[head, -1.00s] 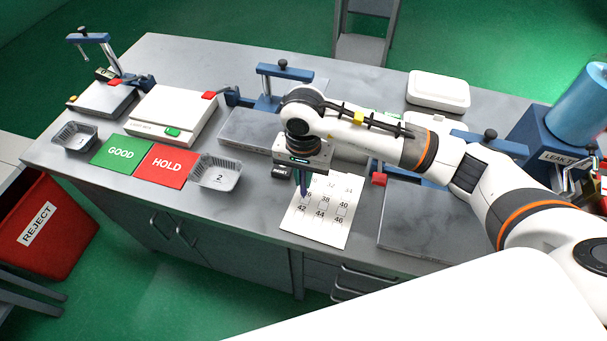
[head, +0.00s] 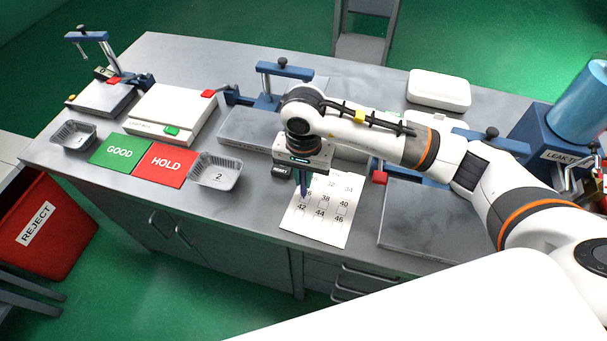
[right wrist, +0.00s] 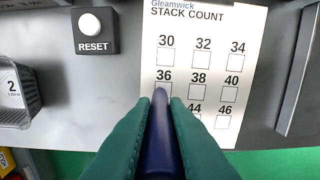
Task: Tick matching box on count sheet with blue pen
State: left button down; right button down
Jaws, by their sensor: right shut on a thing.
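The white count sheet (head: 322,228) lies on the front part of the bench. In the right wrist view the sheet (right wrist: 186,50), headed STACK COUNT, shows numbers 30 to 46 with a box under each visible number. My right gripper (head: 303,188) is over the sheet's left side, its green fingers shut on the blue pen (right wrist: 158,140). The pen's far end is at the box under 36 (right wrist: 163,87); whether it touches the paper I cannot tell. The pen and fingers hide the box and number at the lower left. My left gripper is not in view.
A RESET button box (right wrist: 95,28) stands left of the sheet. A foil tray marked 2 (head: 215,171) sits beside the red HOLD card (head: 161,165) and green GOOD card (head: 120,151). Another tray (head: 74,136) is farther left. A red REJECT bin (head: 52,225) stands off the bench.

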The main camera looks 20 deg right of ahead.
jog(key=shift+s+b, duration=0.3)
jog(key=shift+b, duration=0.15)
dwell(0.6)
jog(key=shift+w+d+f+b, duration=0.15)
jog(key=shift+d+b, duration=0.4)
jog(key=shift+b, duration=0.8)
dwell(1.4)
dwell(0.4)
notch_tip(320, 180, up, 6)
jog(key=p, duration=0.2)
jog(key=shift+p, duration=0.35)
jog(key=shift+w, duration=0.1)
dwell(0.4)
